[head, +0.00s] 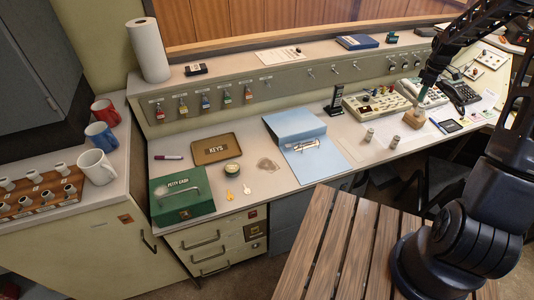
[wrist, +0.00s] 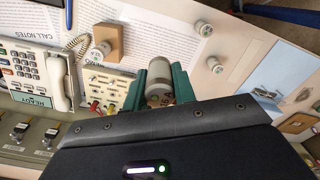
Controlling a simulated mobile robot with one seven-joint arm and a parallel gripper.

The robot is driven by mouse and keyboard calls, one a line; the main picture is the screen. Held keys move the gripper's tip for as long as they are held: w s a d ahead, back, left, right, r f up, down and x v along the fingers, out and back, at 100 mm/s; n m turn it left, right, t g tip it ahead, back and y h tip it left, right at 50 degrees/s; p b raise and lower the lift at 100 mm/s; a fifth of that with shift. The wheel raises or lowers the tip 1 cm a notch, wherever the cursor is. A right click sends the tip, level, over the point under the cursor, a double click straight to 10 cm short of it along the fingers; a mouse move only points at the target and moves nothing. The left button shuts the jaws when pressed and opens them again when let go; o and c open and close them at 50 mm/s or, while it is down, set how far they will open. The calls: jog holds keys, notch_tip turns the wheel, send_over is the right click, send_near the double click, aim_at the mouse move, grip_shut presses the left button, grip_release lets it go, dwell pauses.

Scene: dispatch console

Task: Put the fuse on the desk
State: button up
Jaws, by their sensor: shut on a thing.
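My gripper (head: 422,91) is over the right part of the desk (head: 290,178). In the wrist view its green fingers (wrist: 160,76) are shut on a grey cylindrical fuse (wrist: 158,74). Two similar small cylinders stand on the desk, one at left (head: 368,137) and one at right (head: 395,142). The gap under the held fuse is hard to judge.
A telephone (wrist: 40,75) and button panel (head: 376,104) stand behind. Papers lie around the block. A wooden rack (head: 45,198) holds several cylinders.

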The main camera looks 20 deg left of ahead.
jog(key=s+a+n, duration=0.3)
jog(key=a, duration=0.9)
jog(key=s+a+n, duration=0.3)
jog(key=s+a, duration=0.1)
jog(key=a, duration=0.8)
jog(key=s+a+n, duration=0.3)
jog(key=a, duration=0.8)
jog(key=s+a+n, duration=0.9)
jog(key=s+a, duration=1.6)
jog(key=s, duration=0.1)
notch_tip(320, 180, down, 20)
jog(key=shift+a+r, duration=0.1)
jog(key=o, duration=1)
